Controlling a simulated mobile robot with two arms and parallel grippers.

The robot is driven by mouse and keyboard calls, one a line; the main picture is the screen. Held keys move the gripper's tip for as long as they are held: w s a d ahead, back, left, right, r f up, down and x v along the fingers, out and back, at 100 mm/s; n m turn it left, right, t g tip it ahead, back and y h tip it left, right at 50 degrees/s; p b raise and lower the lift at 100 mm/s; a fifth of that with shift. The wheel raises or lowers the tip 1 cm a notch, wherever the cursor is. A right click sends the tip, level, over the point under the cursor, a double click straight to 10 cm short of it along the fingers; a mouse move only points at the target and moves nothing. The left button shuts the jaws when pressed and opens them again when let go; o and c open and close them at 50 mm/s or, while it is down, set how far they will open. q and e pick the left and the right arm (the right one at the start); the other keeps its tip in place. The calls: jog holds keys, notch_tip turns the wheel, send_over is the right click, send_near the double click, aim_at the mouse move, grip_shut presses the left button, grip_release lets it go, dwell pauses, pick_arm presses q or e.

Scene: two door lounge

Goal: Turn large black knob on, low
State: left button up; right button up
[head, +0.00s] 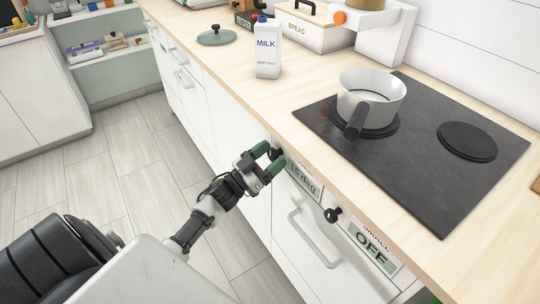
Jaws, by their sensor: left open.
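A black knob (277,154) sits on the cabinet front below the counter edge, partly hidden by my left gripper. A display beside it (304,178) reads something like "15 deg"; the label above it is hidden. My left gripper (269,159) is open, its green fingertips close around this knob; I cannot tell whether they touch it. A second black knob (332,214) is lower right, by a label ending in "ALL" and a display reading "OFF" (373,260). My right gripper is not in view.
A white pot (371,96) stands on the left burner of the black cooktop (450,115), its dark handle towards me. The right burner (467,141) is bare. A milk carton (268,47), lid (216,36) and bread box (314,25) stand behind. A drawer handle (312,238) protrudes below.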

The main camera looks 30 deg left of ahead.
pick_arm(q)
jog(key=c, duration=0.9)
jog(key=shift+m+h, duration=0.4)
jog(key=shift+m, duration=0.1)
jog(key=m+g+h, duration=0.1)
jog(key=m, duration=0.1)
jog(key=m+h+b, duration=0.1)
jog(key=m, duration=0.2)
jog(key=shift+f+g, duration=0.1)
jog(key=shift+g, duration=0.3)
jog(key=m+g+h, duration=0.1)
jog(key=m, duration=0.2)
jog(key=m+g+b, duration=0.1)
jog(key=m, duration=0.2)
jog(key=shift+h, duration=0.4)
jog(key=shift+m+g, duration=0.3)
jog(key=shift+m, duration=0.3)
jog(key=shift+m+g+h, duration=0.3)
jog(key=shift+m+g, duration=0.3)
jog(key=shift+m, duration=1.1)
jog(key=shift+g, duration=0.3)
